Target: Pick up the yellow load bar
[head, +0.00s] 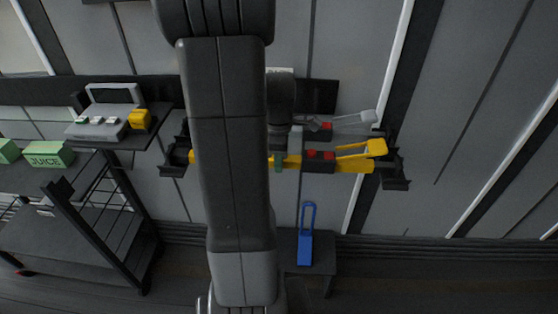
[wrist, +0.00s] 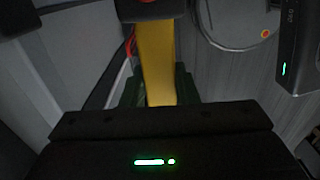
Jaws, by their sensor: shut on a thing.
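The yellow load bar (head: 345,167) runs level across the grey wall in the head view, with a black middle part, red pieces and a yellow lever toward its right. Its ends are at a left black bracket (head: 176,158) and a right black bracket (head: 393,172). My gripper (head: 279,161) is shut on the bar left of the black part. My arm hides much of the bar's left half. In the wrist view, the yellow bar (wrist: 158,65) lies between the green fingertips of my gripper (wrist: 159,90).
A grey lever (head: 355,118) shows just above the bar. A blue handled thing (head: 306,248) stands on a low dark stool (head: 318,266). At left, a shelf holds a grey device (head: 103,122) and yellow block (head: 140,120); a cart (head: 90,222) carries a green juice box (head: 48,155).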

